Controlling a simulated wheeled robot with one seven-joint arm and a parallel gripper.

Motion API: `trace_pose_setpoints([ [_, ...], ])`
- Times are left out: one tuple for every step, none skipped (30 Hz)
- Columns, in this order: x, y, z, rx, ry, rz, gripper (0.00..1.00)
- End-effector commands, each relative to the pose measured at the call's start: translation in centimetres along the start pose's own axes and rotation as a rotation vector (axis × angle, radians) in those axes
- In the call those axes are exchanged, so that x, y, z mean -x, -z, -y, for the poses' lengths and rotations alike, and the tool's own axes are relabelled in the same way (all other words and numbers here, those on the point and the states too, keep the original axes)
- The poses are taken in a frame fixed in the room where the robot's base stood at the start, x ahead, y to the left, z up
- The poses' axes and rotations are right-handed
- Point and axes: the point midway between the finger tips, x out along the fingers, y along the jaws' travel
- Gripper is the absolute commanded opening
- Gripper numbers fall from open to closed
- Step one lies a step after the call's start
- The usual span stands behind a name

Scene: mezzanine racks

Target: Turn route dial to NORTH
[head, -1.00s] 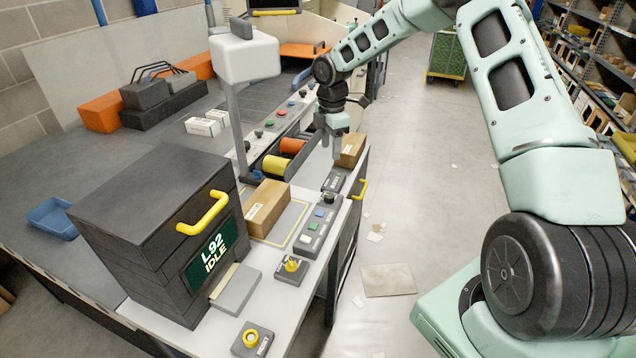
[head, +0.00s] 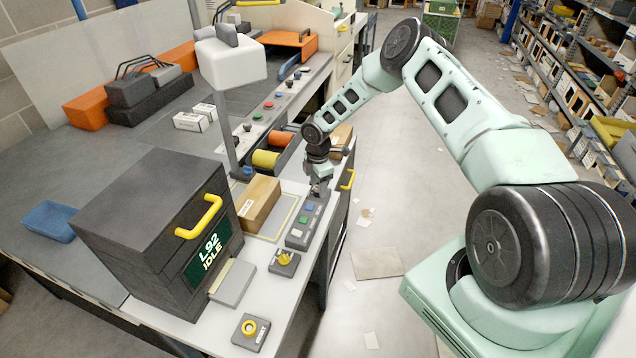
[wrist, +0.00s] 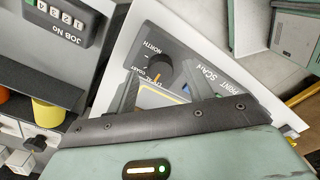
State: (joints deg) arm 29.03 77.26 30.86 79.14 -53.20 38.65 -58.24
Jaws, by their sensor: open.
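The route dial (wrist: 160,72) is a dark round knob on a grey console (wrist: 185,62), seen in the wrist view. The labels NORTH, COAST and LOCAL run along its left side. A small orange mark shows at the knob's lower edge, nearer COAST and LOCAL than NORTH; its exact setting is hard to read. My gripper (wrist: 158,92) is open, its dark fingers on either side below the knob in the picture; contact cannot be told. In the head view my gripper (head: 318,191) is over the far end of the button console (head: 300,232), hiding the knob.
A cardboard box (head: 259,203) stands left of the console. A yellow knob box (head: 285,262) and a yellow-ringed button box (head: 250,331) sit nearer. A JOB No counter (wrist: 62,18) is close by in the wrist view.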

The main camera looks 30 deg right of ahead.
Motion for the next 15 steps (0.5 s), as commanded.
trace_pose_setpoints([
  [-0.33,0.04,0.07,0.000,0.002,0.000,0.52],
  [-0.52,0.03,0.06,0.001,0.001,0.000,0.52],
  [-0.75,0.03,0.05,0.001,0.001,0.000,0.52],
  [-0.89,0.03,0.04,0.001,0.001,0.000,0.52],
  [-1.01,0.03,0.04,0.001,0.000,0.000,0.52],
  [-1.11,0.03,0.04,0.001,0.000,0.000,0.52],
  [-1.16,0.02,0.04,0.000,0.000,0.000,0.52],
  [-1.19,0.02,0.03,0.000,0.000,0.001,0.52],
  [-1.20,0.02,0.03,0.000,0.000,0.001,0.52],
  [-1.21,0.02,0.02,0.000,0.000,0.001,0.52],
  [-1.21,0.02,0.03,0.000,0.000,0.001,0.52],
  [-1.20,0.02,0.03,0.000,0.000,0.001,0.52],
  [-1.20,0.02,0.03,0.000,0.000,0.001,0.52],
  [-1.19,0.02,0.03,0.000,0.000,0.001,0.52],
  [-1.19,0.02,0.03,0.000,0.000,0.001,0.40],
])
